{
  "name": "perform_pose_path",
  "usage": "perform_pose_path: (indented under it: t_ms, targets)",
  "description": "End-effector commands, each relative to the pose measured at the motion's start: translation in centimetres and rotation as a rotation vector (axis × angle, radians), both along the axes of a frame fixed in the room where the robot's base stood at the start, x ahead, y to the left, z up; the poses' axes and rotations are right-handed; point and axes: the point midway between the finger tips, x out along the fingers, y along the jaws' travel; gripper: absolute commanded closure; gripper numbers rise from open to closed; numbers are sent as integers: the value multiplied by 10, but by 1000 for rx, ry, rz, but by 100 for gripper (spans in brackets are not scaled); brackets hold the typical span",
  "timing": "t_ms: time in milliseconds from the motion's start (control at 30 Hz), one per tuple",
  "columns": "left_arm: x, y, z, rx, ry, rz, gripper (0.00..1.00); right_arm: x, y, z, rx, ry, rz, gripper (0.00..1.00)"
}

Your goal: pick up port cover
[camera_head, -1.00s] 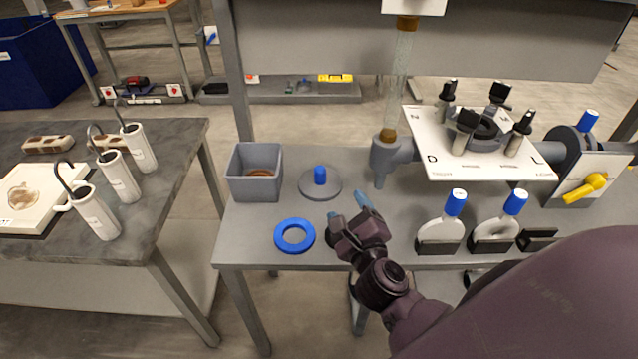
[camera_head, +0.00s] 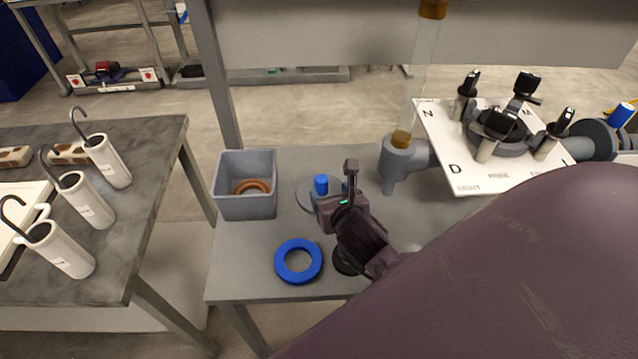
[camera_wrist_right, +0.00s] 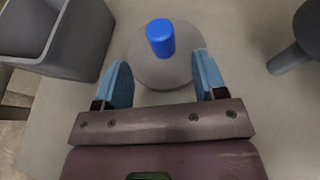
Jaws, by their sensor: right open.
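The port cover (camera_head: 306,194) is a grey round disc with a blue knob (camera_head: 321,184) standing up from its middle. It lies on the grey bench, and my right gripper hides part of it in the head view. In the right wrist view the blue knob (camera_wrist_right: 160,38) rises from the disc (camera_wrist_right: 150,70). My right gripper (camera_wrist_right: 160,82) is open, its two blue-padded fingers spread on either side of the disc's near part. My left gripper is not in view.
A grey bin (camera_head: 246,204) with a brown ring (camera_head: 252,187) inside stands left of the cover. A blue ring (camera_head: 298,261) lies in front. A grey pipe fitting (camera_head: 400,160) with a clear tube rises to the right, beside a lettered white plate (camera_head: 470,165).

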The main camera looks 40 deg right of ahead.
Motion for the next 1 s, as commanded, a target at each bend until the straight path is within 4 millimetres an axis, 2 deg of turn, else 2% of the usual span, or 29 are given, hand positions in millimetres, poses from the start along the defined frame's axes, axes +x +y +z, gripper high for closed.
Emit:
perform_pose_path:
  t_ms: [200, 467, 733, 1000]
  targets:
    - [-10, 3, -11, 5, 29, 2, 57, 28, -8, -12, -1, -1, 0, 35]
    - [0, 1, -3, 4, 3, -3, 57, 42, -12, -18, -2, 0, 1, 35]
    - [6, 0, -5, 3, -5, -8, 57, 74, -23, -31, -1, 0, 2, 35]
    - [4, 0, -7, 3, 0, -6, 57, 83, -26, -34, -1, 0, 1, 35]
